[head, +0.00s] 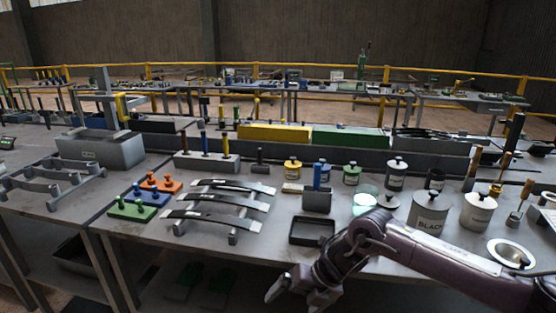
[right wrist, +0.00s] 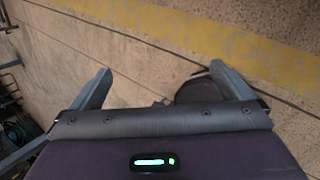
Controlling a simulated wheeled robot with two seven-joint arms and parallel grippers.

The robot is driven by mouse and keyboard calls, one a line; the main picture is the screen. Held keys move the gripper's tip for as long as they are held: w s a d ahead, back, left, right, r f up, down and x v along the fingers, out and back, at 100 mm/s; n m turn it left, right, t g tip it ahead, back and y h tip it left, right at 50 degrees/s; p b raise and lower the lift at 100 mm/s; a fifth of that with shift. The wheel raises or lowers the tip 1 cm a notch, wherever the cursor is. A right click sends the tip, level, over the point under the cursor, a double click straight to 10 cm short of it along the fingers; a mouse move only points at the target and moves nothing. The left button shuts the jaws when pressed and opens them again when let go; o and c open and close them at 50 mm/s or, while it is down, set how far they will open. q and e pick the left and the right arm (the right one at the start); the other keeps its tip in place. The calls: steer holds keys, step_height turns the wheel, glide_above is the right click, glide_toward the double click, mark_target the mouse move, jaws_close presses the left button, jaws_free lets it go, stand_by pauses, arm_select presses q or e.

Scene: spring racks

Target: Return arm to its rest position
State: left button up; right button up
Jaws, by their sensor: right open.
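My right arm (head: 440,258) reaches in from the right over the front of the bench in the head view. Its gripper (head: 290,296) hangs at the bench's front edge, pointing down and left. In the right wrist view the two fingers of the gripper (right wrist: 163,82) stand wide apart with nothing between them. Beyond them is bare floor (right wrist: 190,60) with a yellow stripe (right wrist: 200,32). My left gripper is in neither view.
Floor in front is clear.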

steer(key=w+a+f+m+t+y, duration=0.2)
steer(key=f+m, duration=0.4)
steer(key=f, duration=0.1)
steer(key=w+a+f+m+t+y, duration=0.1)
steer(key=a+f+m, duration=0.2)
steer(key=f+m, duration=0.25)
steer(key=s+d+f+m+t+h, duration=0.1)
steer(key=s+d+f+m, duration=0.25)
steer(key=f, duration=0.35)
steer(key=s+d+f+m+t+h, duration=0.1)
steer(key=s+d+f+m, duration=0.2)
steer(key=f, duration=0.4)
steer(key=s+d+f+m+h, duration=0.1)
steer(key=s+d+f+m, duration=0.15)
steer(key=f+m, duration=0.35)
steer(key=s+d+f+m+g+h, duration=0.1)
steer(key=s+d+f+m+h, duration=0.15)
steer(key=s+d+f, duration=0.55)
steer(key=s+d+f+m+g+h, duration=0.15)
steer(key=s+f+m, duration=0.25)
steer(key=s+f, duration=0.5)
steer(key=s+d+f+m+g+h, duration=0.1)
steer(key=s+d+m, duration=0.1)
steer(key=s, duration=0.9)
steer(key=s+d+f+m+g+h, duration=0.1)
steer(key=s+d+f, duration=0.1)
steer(key=s, duration=0.9)
steer(key=shift+s+d+m, duration=0.35)
steer(key=shift+d, duration=0.4)
